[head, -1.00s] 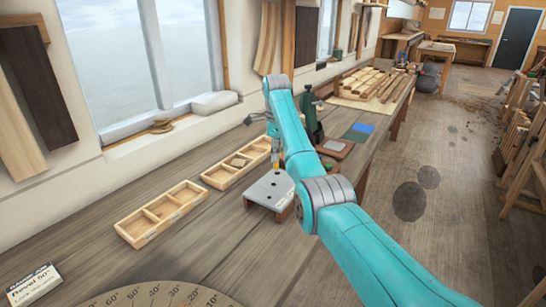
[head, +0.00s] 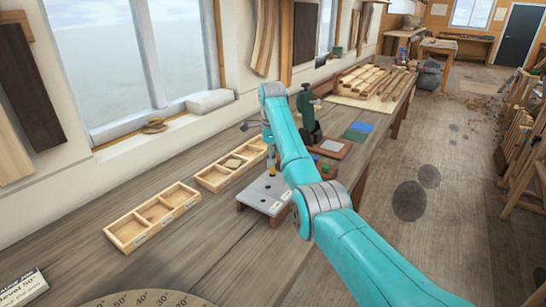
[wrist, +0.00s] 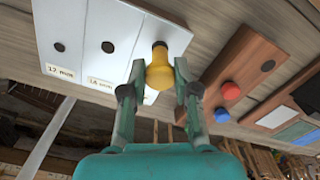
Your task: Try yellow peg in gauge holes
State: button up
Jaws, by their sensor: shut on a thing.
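My gripper (wrist: 160,78) is shut on the yellow peg (wrist: 159,73), with one finger on each side of it. In the head view the peg (head: 271,171) hangs point down at the far part of the grey gauge plate (head: 262,190), below my gripper (head: 270,161). In the wrist view the pale gauge plate (wrist: 84,28) has two open dark holes, with labels beneath them; one reads 12 mm. The peg's narrow end is at a dark spot at the plate's right side. I cannot tell whether it is inside a hole or just above it.
A wooden board with a red knob (wrist: 231,91) and a blue knob (wrist: 221,115) lies beside the plate. Two divided wooden trays (head: 136,240) (head: 208,182) stand to the left. A green machine (head: 306,117) stands behind. Bare bench lies in front.

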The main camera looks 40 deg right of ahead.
aim_at(272, 172)
jog(key=shift+f, duration=1.55)
dwell(1.0)
jog(key=shift+r, duration=0.15)
dwell(0.4)
jog(key=shift+r, duration=2.45)
